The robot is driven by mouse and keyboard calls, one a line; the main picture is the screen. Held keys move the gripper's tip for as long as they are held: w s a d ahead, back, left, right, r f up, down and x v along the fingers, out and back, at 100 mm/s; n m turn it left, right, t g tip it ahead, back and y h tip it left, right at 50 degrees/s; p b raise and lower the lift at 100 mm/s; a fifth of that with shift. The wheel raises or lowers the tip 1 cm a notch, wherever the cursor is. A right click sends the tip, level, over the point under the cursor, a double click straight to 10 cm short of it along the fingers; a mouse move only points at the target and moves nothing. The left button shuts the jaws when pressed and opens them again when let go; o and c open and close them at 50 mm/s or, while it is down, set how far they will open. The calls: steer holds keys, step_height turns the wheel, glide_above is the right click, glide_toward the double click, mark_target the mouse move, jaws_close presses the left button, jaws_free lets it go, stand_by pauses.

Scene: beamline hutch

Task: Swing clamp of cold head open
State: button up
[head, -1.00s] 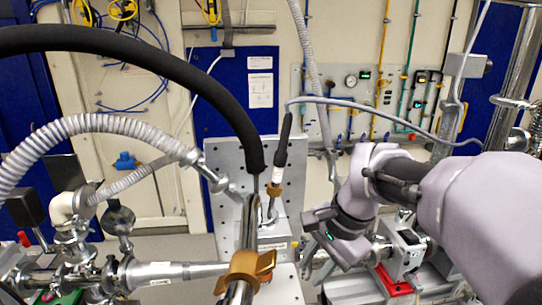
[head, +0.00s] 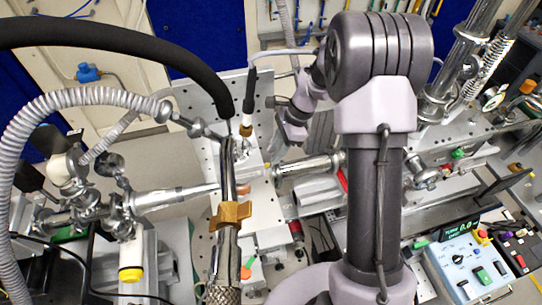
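A brass-coloured clamp (head: 231,214) sits around the upright shiny metal tube (head: 227,180) near the middle of the head view. A knurled metal part (head: 222,293) shows below it, at the bottom edge. I take this tube to be the cold head; no label confirms it. A smaller brass fitting (head: 246,132) is on the thin black-sleeved line behind it. My gripper (head: 290,132) is behind and right of the tube, apart from the large clamp. Its fingers are small and partly hidden, so I cannot tell their opening.
A thick black hose (head: 150,52) arches to the tube's top. A ribbed hose (head: 60,108) and metal vacuum fittings (head: 90,212) stand at left. A horizontal metal tube (head: 310,165) lies near my gripper. A blue control box (head: 470,262) is at lower right.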

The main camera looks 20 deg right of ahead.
steer(key=shift+x, duration=1.9)
steer(key=shift+s, duration=0.1)
steer(key=shift+c, duration=0.5)
jaws_close()
